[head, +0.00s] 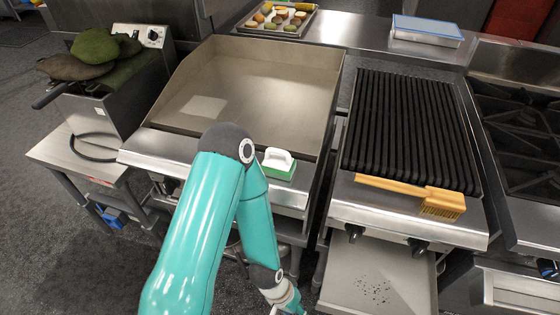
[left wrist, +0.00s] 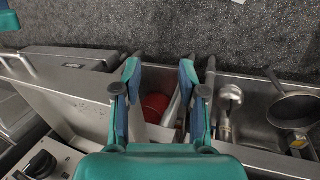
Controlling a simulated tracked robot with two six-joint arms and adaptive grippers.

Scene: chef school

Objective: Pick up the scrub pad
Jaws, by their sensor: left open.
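The scrub pad (head: 279,163) is a green pad with a white handle on top. It sits on the steel front ledge of the flat griddle in the head view, just right of my left arm's elbow. My left arm bends over there and runs down to the bottom edge, where the wrist shows and the gripper is cut off. In the left wrist view my left gripper (left wrist: 159,68) is open, its two fingers apart with nothing held between them. The scrub pad is not visible in that view. My right gripper is in neither view.
The griddle (head: 250,80) has raised side walls. A yellow-handled brush (head: 410,192) lies on the front of the ribbed grill (head: 410,125). A fryer (head: 105,100) stands at left. Below my gripper are a red object (left wrist: 156,105), a ladle (left wrist: 230,97) and a pan (left wrist: 293,108).

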